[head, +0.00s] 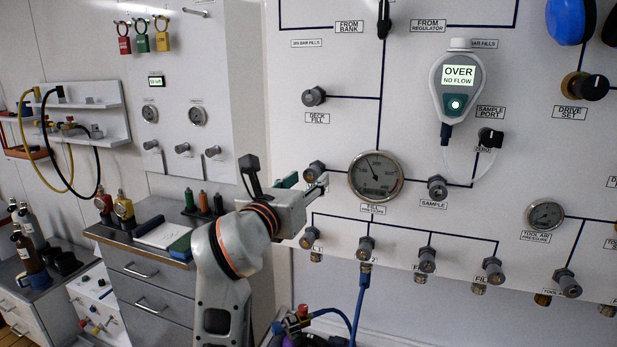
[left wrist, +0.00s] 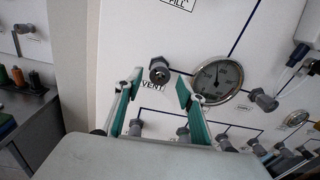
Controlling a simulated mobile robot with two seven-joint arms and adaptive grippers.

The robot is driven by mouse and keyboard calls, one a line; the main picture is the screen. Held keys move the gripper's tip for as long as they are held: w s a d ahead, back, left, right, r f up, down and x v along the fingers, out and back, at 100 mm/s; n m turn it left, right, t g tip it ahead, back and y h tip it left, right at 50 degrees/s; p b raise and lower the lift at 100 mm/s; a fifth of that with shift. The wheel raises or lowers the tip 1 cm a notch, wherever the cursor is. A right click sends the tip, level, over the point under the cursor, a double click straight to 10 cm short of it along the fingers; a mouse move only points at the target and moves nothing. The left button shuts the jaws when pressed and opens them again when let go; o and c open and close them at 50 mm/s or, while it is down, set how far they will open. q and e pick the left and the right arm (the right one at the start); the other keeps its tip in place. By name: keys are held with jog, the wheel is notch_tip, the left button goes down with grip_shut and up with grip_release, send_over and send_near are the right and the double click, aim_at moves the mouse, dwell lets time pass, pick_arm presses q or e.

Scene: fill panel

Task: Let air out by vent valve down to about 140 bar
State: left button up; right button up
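The vent valve (head: 314,170) is a dark grey knob on the white panel, left of the fill pressure gauge (head: 376,177). In the left wrist view the vent knob (left wrist: 159,70) sits above its VENT label (left wrist: 152,85), between and beyond the fingertips. My left gripper (head: 304,185) is open and empty, its green-padded fingers either side of the knob, apparently not touching it. The gauge also shows in the left wrist view (left wrist: 217,82); its needle points roughly upward, and its numbers are too small to read surely. My right gripper is not in view.
Other knobs stick out nearby: deck fill (head: 314,97), sample (head: 437,187) and a row of fill valves (head: 366,247) below. A blue hose (head: 361,305) hangs under the panel. A grey drawer bench (head: 150,265) stands left of my arm.

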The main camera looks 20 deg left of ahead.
pick_arm(q)
jog(key=shift+w, duration=1.1)
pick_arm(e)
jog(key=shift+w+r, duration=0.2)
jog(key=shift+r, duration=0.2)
pick_arm(q)
grip_shut()
jog(key=c, duration=1.1)
grip_release()
jog(key=shift+d+f+n+b, duration=0.1)
jog(key=shift+f+n+b, duration=0.1)
jog(key=shift+n+b, duration=0.7)
jog(key=shift+r+b, duration=0.15)
jog(key=shift+b, duration=0.3)
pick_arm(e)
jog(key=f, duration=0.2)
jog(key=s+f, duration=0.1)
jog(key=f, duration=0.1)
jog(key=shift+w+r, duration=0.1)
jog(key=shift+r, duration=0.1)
pick_arm(q)
jog(key=o, duration=1.1)
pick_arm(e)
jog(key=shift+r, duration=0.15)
